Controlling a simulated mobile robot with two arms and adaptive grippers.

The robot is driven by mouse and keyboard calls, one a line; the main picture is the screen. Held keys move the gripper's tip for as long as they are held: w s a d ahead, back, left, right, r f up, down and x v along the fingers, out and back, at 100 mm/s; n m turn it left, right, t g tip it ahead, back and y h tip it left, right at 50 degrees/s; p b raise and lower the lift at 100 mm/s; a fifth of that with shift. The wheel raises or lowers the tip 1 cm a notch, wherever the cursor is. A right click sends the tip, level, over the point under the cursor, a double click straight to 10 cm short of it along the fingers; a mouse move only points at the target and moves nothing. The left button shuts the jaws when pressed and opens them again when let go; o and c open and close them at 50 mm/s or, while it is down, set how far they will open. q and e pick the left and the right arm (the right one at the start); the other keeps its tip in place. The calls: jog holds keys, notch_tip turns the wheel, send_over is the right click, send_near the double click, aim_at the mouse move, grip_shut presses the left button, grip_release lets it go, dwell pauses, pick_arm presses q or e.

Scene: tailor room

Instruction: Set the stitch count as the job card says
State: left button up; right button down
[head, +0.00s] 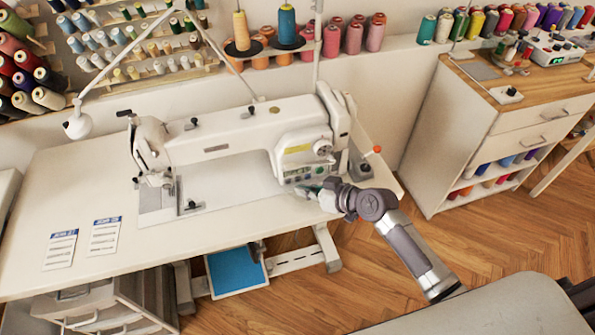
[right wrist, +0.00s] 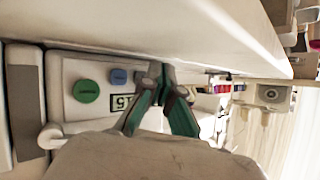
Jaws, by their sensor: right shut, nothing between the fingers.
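The white sewing machine (head: 235,130) stands on its table, with a control panel (head: 300,173) low on its right end. In the right wrist view the panel shows a green round button (right wrist: 86,91), a blue button (right wrist: 119,77) and a small lit display (right wrist: 122,103). The display's digits are partly covered by my finger, so I cannot read them surely. My right gripper (head: 312,189) is at the panel; its fingers (right wrist: 160,78) are shut and empty, beside the display. I cannot tell whether they touch. Two job cards, one left (head: 61,249) and one right (head: 105,235), lie on the table; their text is too small to read.
A lever with a red knob (head: 377,149) stands right of the machine. A white lamp (head: 78,125) hangs at the left. Thread spools stand behind. A wooden-topped cabinet (head: 505,110) stands at the right, with open floor (head: 480,240) before it.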

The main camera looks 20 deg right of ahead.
aim_at(312, 215)
jog(key=shift+s+d+p, duration=0.1)
jog(key=shift+s+p, duration=0.65)
jog(key=shift+s, duration=2.1)
